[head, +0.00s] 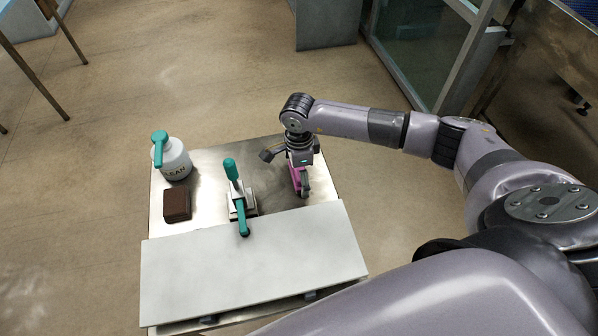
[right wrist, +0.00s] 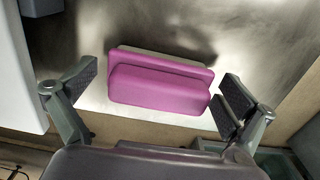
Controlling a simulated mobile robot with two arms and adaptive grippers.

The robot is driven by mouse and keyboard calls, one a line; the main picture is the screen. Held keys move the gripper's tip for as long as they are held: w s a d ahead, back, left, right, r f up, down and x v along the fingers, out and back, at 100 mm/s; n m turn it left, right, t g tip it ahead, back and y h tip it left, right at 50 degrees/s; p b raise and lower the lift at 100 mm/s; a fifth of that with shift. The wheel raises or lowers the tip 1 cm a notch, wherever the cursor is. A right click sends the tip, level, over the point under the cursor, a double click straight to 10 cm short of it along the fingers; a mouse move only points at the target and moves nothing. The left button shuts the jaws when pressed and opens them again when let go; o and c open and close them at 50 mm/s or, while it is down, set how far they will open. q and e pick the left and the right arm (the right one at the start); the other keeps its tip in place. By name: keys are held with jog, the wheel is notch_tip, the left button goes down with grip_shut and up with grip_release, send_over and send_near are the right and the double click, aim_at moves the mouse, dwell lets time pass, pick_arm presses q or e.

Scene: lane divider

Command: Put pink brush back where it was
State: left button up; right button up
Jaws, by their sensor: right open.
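The pink brush (head: 295,176) is at the right side of the metal tabletop, partly hidden by my right gripper in the head view. In the right wrist view the pink brush (right wrist: 158,88) shows as a pink block with a pale strip along its far edge, on the shiny metal. My right gripper (right wrist: 160,84) is open, with one finger off each end of the brush. In the head view my right gripper (head: 288,172) is at the brush. Whether the fingers touch it is not clear. My left gripper is not in view.
A teal-handled clamp (head: 240,203) stands left of the brush. A brown block (head: 176,204) and a white bottle with a teal top (head: 175,163) are further left. A pale raised panel (head: 250,262) covers the near part of the metal table (head: 208,165).

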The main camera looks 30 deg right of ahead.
notch_tip(320, 180, up, 12)
jog(key=b, duration=0.2)
jog(key=shift+r+b, duration=0.2)
jog(key=shift+b, duration=0.1)
jog(key=shift+f, duration=0.1)
